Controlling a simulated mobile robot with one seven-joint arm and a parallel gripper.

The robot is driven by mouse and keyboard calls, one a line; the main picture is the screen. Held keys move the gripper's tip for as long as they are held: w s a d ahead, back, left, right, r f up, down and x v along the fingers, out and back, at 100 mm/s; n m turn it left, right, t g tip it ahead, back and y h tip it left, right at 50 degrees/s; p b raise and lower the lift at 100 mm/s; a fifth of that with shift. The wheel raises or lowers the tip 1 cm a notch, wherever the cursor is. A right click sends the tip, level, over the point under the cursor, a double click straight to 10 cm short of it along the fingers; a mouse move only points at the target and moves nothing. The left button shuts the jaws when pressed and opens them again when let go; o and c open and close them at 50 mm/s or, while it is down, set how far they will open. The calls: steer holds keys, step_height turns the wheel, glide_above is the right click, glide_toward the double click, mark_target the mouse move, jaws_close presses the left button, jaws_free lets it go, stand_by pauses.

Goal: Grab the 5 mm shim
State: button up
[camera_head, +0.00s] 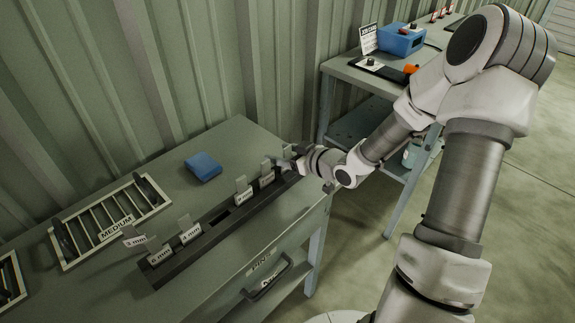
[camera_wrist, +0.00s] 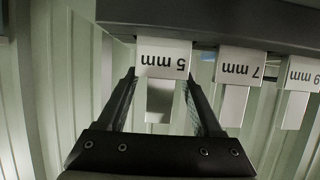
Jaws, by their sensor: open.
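The 5 mm shim (camera_wrist: 159,103) is a pale flat tab with a white label, upside down in the wrist view. It stands in a dark rack (camera_wrist: 215,24). My gripper (camera_wrist: 159,80) is open, with one finger on each side of this shim and visible gaps to it. In the head view my gripper (camera_head: 284,163) is at the right end of the rack (camera_head: 205,244), and the 5 mm label cannot be read there.
The 7 mm shim (camera_wrist: 237,100) and 9 mm shim (camera_wrist: 297,108) stand beside it. Farther left are the 4 mm (camera_head: 190,234), 6 mm (camera_head: 160,256) and 3 mm (camera_head: 135,241) shims. A blue block (camera_head: 203,167) and a MEDIUM tray (camera_head: 150,187) lie on the bench.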

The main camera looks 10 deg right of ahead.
steer(key=shift+w+a+f, duration=0.15)
steer(key=shift+w+a, duration=0.1)
steer(key=shift+w, duration=0.05)
steer(key=shift+c, duration=0.3)
jaws_close()
